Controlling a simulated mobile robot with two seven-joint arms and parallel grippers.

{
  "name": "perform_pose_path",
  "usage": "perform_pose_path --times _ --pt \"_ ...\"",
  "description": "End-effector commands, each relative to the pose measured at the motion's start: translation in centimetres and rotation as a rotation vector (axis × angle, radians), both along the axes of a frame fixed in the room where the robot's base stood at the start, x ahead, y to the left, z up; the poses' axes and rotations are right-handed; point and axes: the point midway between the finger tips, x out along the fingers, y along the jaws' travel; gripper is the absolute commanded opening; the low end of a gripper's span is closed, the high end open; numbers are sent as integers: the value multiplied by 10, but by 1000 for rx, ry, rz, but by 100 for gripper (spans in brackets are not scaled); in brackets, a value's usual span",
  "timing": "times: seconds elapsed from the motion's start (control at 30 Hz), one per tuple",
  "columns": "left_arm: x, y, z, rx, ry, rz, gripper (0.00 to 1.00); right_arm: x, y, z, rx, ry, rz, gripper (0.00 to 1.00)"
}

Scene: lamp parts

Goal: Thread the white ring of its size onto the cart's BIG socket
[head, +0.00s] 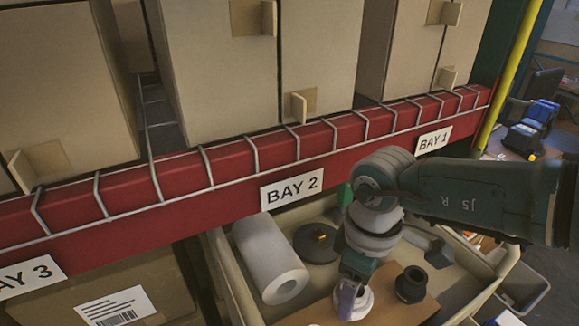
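My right gripper (350,297) points down from the arm at the right, low in the head view. Its fingertips are on a white ring (366,303) and seem shut on its wall; one finger covers part of the ring. The ring is over a brown board (388,313) inside the cart (232,284). A black, hollow socket (411,284) stands upright on the board just right of the ring, apart from it. Whether another socket is under the ring is hidden. My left gripper is not in view.
A large white roll (268,262) and a dark round disc (316,243) lie in the cart behind the board. A red shelf beam (230,161) with bay labels and cardboard boxes (220,70) crosses behind. A yellow post (507,75) stands at the right.

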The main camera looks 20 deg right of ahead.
Motion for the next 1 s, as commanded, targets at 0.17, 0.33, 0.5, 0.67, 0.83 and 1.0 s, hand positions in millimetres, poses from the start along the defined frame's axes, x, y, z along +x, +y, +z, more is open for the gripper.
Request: perform_pose_path --times 0.17,0.33,0.5,0.67,0.83,1.0 --pt "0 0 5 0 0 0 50 -2 0 1 0 7 -72 0" --pt "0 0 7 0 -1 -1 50 -2 0 -1 -1 5 -134 81" --pt "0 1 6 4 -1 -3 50 -1 0 0 0 3 -131 100" --pt "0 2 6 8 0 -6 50 0 0 0 0 2 -130 100" --pt "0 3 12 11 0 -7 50 0 0 8 0 0 -129 100" --pt "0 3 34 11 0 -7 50 0 1 42 3 0 -128 100"
